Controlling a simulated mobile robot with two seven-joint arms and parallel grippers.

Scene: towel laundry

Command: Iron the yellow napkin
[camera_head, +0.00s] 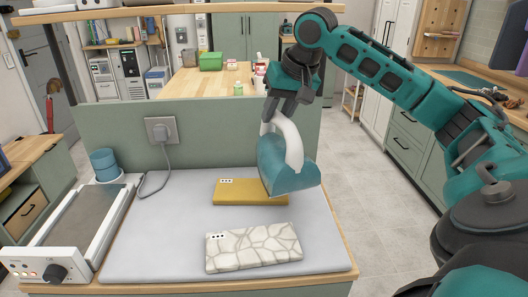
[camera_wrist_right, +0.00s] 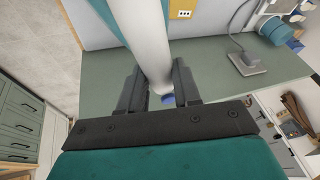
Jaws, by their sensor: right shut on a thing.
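The yellow napkin (camera_head: 232,192) lies folded flat on the grey ironing surface (camera_head: 150,235); a corner of it also shows at the top of the right wrist view (camera_wrist_right: 183,8). My right gripper (camera_head: 284,106) is shut on the white handle of the blue iron (camera_head: 284,172). In the right wrist view the handle (camera_wrist_right: 146,42) runs between the two fingers. The iron is tilted at the napkin's right end and hides part of it. I cannot tell whether the iron touches the napkin. My left gripper is not in view.
A folded stone-patterned napkin (camera_head: 253,250) lies in front of the yellow one. A base unit with a knob (camera_head: 58,272) and a blue cylinder (camera_head: 104,165) stand at the left. A green panel (camera_head: 225,135) with a plugged socket (camera_head: 161,130) rises behind. The left part of the surface is clear.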

